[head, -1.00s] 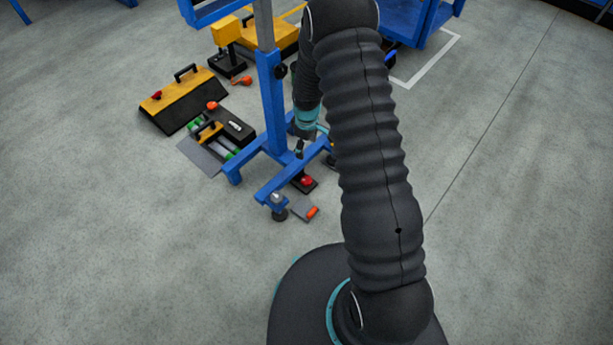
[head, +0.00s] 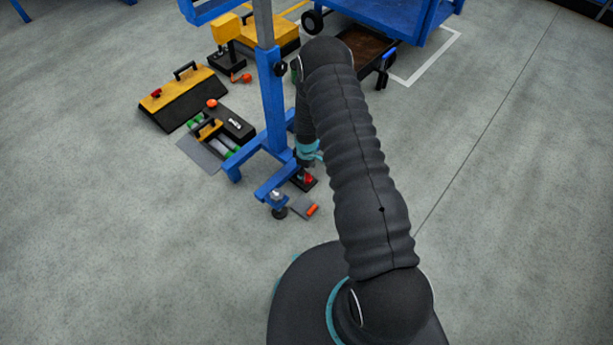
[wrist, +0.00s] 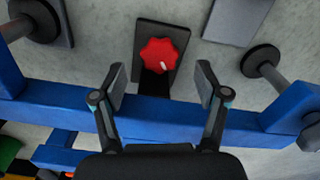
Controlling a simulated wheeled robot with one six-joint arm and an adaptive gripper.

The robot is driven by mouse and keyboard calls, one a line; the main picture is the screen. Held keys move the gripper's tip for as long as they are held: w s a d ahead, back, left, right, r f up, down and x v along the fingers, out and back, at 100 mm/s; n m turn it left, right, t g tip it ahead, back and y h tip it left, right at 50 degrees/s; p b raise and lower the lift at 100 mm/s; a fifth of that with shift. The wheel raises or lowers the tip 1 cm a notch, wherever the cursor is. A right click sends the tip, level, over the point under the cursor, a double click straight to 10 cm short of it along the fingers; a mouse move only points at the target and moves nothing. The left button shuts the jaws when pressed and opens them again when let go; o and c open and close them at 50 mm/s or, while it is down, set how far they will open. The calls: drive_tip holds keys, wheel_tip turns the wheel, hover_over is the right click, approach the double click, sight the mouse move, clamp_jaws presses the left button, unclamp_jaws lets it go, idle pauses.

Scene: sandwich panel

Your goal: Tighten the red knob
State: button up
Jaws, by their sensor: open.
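The red knob (wrist: 159,55) is a lobed red wheel with a small white mark, on a dark base plate (wrist: 151,29) on the floor. In the wrist view it shows between and just beyond my gripper's two fingers (wrist: 161,87). The fingers are spread open and do not touch the knob. In the head view the red knob (head: 308,178) sits at the foot of the blue stand, with the end of my arm just above it. My fingers are mostly hidden there.
The blue stand's beam (wrist: 155,113) crosses the wrist view under my fingers. Dark round feet (wrist: 262,61) flank the knob. Toolboxes (head: 183,97) lie left of the blue stand (head: 272,100). A blue cart (head: 385,18) stands behind. Floor at the right is clear.

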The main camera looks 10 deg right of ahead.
sight(306, 177)
drive_tip(key=shift+f, duration=1.6)
drive_tip(key=c, duration=1.2)
drive_tip(key=shift+o, duration=0.2)
drive_tip(key=m+b, duration=0.2)
drive_tip(key=shift+f+m, duration=0.15)
drive_tip(key=shift+m, duration=0.15)
drive_tip(key=shift+m+b, duration=1.5)
drive_tip(key=shift+m, duration=0.8)
